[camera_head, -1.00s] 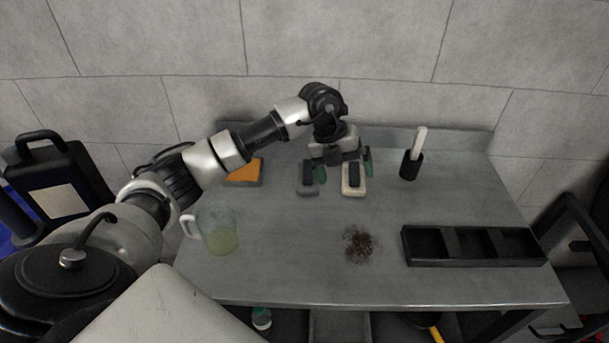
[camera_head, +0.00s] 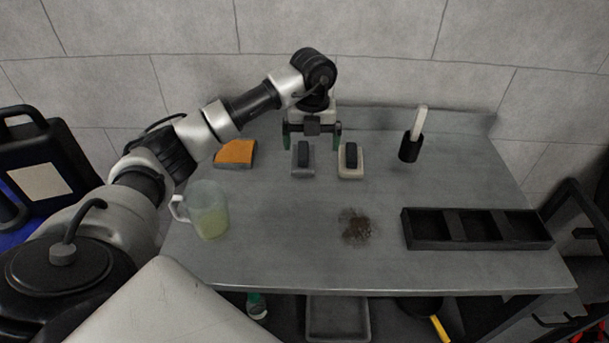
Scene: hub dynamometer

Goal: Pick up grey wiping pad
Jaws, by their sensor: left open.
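The grey wiping pad (camera_head: 296,173) with a dark raised handle lies on the metal table, left of a similar cream pad (camera_head: 351,172). My left gripper (camera_head: 312,143) is open, with its green-tipped fingers spread to either side. It hangs above and near the far end of the grey pad, its middle a little right of the pad's handle. Nothing is held between the fingers. The grey pad's far edge is close to the fingers in the picture; the exact height gap is hard to tell. My right gripper is not in view.
An orange-topped sponge (camera_head: 235,152) and a jug with yellowish liquid (camera_head: 208,212) are at left. A dark dirt patch (camera_head: 355,228) lies mid-table. A black holder with a white-handled tool (camera_head: 411,148) and a black three-part tray (camera_head: 477,243) are at right.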

